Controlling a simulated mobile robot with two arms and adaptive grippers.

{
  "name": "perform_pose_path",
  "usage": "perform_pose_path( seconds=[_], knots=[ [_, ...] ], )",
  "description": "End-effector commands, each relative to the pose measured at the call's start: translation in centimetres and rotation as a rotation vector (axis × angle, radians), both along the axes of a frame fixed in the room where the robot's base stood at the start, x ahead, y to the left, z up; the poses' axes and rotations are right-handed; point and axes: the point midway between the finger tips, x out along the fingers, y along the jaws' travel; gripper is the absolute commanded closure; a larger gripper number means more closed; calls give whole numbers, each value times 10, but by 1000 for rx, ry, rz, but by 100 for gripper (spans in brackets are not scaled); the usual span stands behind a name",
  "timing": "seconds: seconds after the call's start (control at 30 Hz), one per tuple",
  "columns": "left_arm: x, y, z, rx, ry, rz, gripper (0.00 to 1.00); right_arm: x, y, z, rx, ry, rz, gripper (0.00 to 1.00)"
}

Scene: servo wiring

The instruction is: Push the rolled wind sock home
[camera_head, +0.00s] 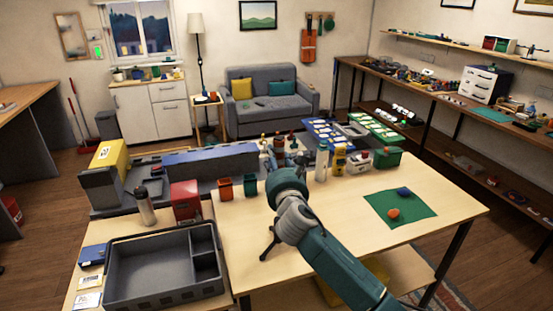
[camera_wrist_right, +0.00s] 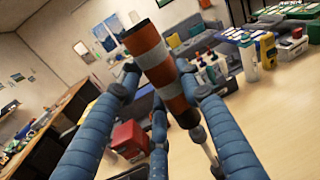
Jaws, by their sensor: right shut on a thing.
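The rolled wind sock is a cylinder with orange and pale grey bands and a dark end. It shows in the right wrist view (camera_wrist_right: 153,52), tilted, between the blue fingers of my right gripper (camera_wrist_right: 158,76). The right gripper is shut on it. In the head view my right gripper (camera_head: 288,178) is over the middle of the near table, and its wrist and arm hide most of what it holds. A dark leg-like stand (camera_head: 268,243) shows beside the arm. A thin grey rod shows below the roll in the wrist view; I cannot tell if they touch. My left gripper is not in view.
A grey tray (camera_head: 150,270) stands left of the arm, near a red box (camera_head: 186,200) and two small bins, orange (camera_head: 225,189) and green (camera_head: 250,186). Bottles and boxes line the table's back edge. A green mat (camera_head: 410,218) with two small items lies right. Wood around it is clear.

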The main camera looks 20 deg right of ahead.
Motion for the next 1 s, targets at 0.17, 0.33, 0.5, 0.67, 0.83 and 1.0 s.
perform_pose_path(
  seconds=[0.17,0.33,0.5,0.67,0.83,1.0],
  knots=[
    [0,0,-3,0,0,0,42,0,0,-4,0,0,0,90],
    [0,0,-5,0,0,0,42,0,0,-8,0,0,0,90],
    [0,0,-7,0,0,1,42,0,0,-11,0,0,0,90],
    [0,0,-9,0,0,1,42,0,0,-14,0,0,0,90],
    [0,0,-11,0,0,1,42,0,0,-18,-1,0,0,90],
    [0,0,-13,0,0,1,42,0,0,-21,-1,0,0,90]
  ],
)
